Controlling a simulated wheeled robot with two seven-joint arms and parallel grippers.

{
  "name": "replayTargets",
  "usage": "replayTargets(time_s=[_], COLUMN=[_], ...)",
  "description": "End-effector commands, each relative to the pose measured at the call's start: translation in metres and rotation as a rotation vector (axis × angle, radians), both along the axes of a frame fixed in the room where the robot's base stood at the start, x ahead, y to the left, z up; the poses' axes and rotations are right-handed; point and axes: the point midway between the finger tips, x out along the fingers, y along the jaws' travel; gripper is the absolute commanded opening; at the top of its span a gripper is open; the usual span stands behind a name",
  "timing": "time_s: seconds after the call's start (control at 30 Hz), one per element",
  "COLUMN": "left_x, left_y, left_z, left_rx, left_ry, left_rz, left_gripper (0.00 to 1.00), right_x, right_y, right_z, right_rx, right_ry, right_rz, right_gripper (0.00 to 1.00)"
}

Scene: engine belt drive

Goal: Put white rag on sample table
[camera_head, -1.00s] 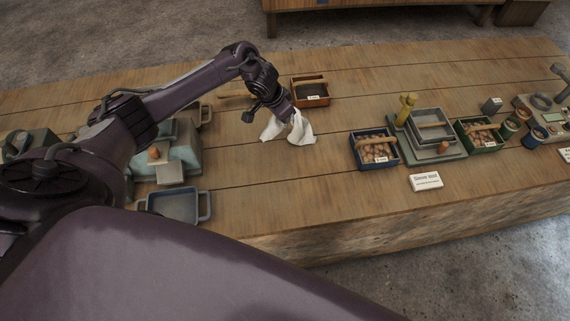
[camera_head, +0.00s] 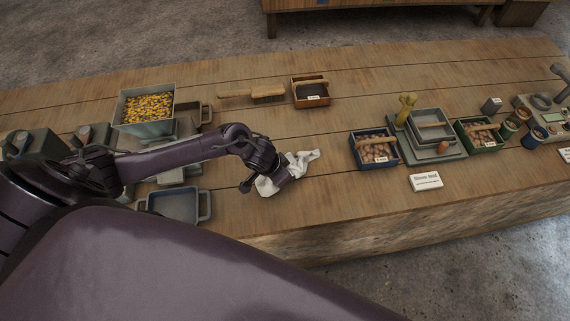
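The white rag (camera_head: 302,161) lies crumpled on the wooden table, left of the blue bin. Part of it shows on the left side of my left gripper and part on the right side. My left gripper (camera_head: 284,179) points down at the rag, low over the tabletop and touching or very near the cloth. The arm's end hides the fingertips and the middle of the rag, so I cannot tell whether the fingers are closed on it. My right gripper is not in view. The long wooden table (camera_head: 330,205) fills the middle of the view.
A blue bin (camera_head: 375,148), a sieve stand (camera_head: 432,135) and a sign (camera_head: 426,182) stand to the right. A brown bin (camera_head: 311,92) and a brush (camera_head: 252,92) lie behind. A grey tray (camera_head: 175,205) and a box of yellow pieces (camera_head: 146,108) are left.

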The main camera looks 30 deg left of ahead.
Motion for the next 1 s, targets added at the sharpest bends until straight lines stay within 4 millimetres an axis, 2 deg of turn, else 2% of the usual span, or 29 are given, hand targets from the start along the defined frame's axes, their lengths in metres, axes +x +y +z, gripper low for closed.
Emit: replayTargets(time_s=[0.4,0.73,1.0], left_x=[-0.0069,-0.0066,-0.0067], left_y=[-0.0039,-0.0037,-0.0036], left_z=[-0.0055,-0.0054,-0.0047], left_rx=[0.0,0.0,0.0], left_ry=[-0.001,-0.001,-0.001], left_rz=[0.0,0.0,0.0], left_gripper=[0.0,0.45,0.45], right_x=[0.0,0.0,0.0], right_y=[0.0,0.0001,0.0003], right_z=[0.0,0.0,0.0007], right_rx=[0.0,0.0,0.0], right_ry=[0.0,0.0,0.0], right_rz=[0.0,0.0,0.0], right_gripper=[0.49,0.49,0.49])
